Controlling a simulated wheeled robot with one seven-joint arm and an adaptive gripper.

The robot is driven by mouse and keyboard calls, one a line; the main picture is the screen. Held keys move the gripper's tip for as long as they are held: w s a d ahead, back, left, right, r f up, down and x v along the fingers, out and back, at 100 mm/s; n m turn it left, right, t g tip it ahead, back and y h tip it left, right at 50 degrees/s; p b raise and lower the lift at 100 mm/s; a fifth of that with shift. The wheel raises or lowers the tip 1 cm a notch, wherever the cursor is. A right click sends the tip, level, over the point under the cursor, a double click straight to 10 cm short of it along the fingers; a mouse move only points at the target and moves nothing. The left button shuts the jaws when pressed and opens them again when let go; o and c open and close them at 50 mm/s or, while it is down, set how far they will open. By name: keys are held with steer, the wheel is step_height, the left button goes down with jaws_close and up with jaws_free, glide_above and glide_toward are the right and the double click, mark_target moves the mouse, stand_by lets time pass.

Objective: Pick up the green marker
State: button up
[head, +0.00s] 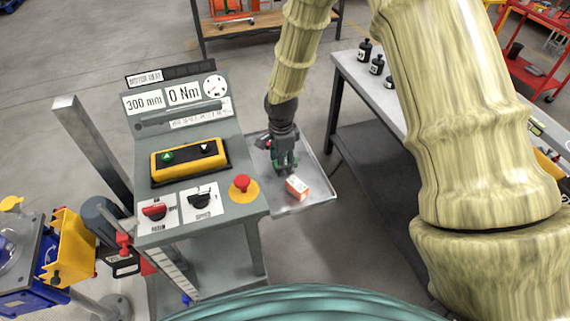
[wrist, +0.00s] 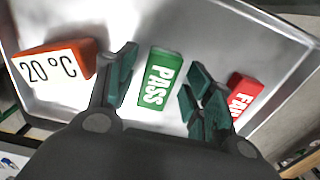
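The green marker (wrist: 160,78), a block lettered PASS, lies on the metal tray (wrist: 225,35) in the wrist view. My gripper (wrist: 164,62) is open, with one finger on each side of the marker. Small gaps show between the fingers and the marker, and it does not look gripped. In the head view my gripper (head: 285,162) points down over the tray (head: 318,203) at the right of the console. There the green marker cannot be told apart from the fingers.
An orange and white 20 °C block (wrist: 52,65) lies left of my gripper, and a red marker (wrist: 243,95) lies close to the right finger. The console (head: 190,150), with a red stop button (head: 242,182), stands left of the tray. A workbench (head: 375,95) is at right.

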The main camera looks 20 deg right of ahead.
steer(key=c, duration=0.8)
steer(key=shift+r, duration=0.15)
step_height(320, 180, up, 10)
steer(key=b, duration=0.3)
steer(key=shift+a, duration=0.15)
